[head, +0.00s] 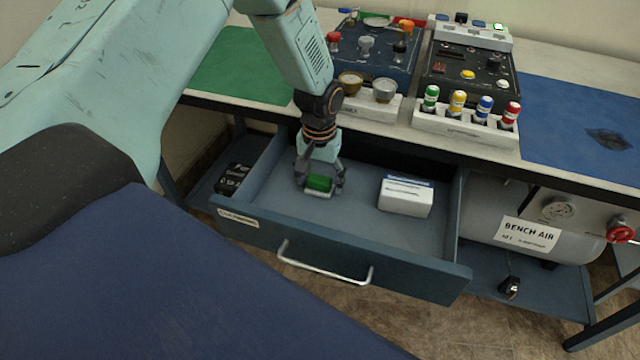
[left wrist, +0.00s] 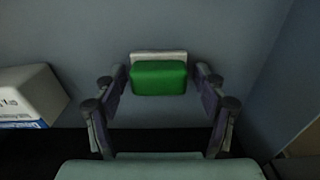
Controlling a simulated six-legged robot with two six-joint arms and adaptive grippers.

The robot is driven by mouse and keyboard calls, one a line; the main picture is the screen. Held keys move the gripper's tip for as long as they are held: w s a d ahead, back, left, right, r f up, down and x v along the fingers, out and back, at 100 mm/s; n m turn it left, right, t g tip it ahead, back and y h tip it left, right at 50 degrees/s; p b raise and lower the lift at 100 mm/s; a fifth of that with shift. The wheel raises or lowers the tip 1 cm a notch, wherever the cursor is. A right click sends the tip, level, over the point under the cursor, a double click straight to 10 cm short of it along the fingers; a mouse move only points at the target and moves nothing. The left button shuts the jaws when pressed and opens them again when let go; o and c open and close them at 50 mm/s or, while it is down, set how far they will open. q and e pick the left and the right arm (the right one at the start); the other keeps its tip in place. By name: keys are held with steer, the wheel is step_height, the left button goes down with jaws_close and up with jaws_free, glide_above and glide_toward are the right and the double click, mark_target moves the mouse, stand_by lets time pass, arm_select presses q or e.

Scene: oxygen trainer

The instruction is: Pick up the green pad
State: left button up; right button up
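The green pad (head: 319,183) is a small green block with a pale grey backing, inside the open drawer (head: 345,246). My left gripper (head: 320,187) points down into the drawer, directly over the pad, with one finger on each side of it. In the left wrist view the green pad (left wrist: 159,78) sits between the fingertips of the left gripper (left wrist: 161,75). The fingers are apart, with a narrow gap on each side of the pad. My right gripper is not in view.
A white box (head: 405,197) lies in the drawer to the right of the pad. The drawer walls stand around the gripper. Above and behind is the bench top with control panels (head: 468,75) and a row of coloured-capped bottles (head: 457,103).

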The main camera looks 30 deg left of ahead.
mark_target(320, 178)
arm_select(q)
steer(key=shift+c, duration=0.7)
steer(key=shift+s+d+r, duration=0.1)
steer(key=shift+s+r, duration=0.05)
steer(key=shift+r, duration=0.05)
steer(key=c, duration=0.5)
steer(key=shift+w+f, duration=0.15)
steer(key=shift+w, duration=0.05)
steer(key=shift+c, duration=0.9)
step_height(320, 178, up, 10)
steer(key=shift+s+r+p, duration=0.1)
steer(key=shift+s+p, duration=0.05)
steer(key=shift+p, duration=1)
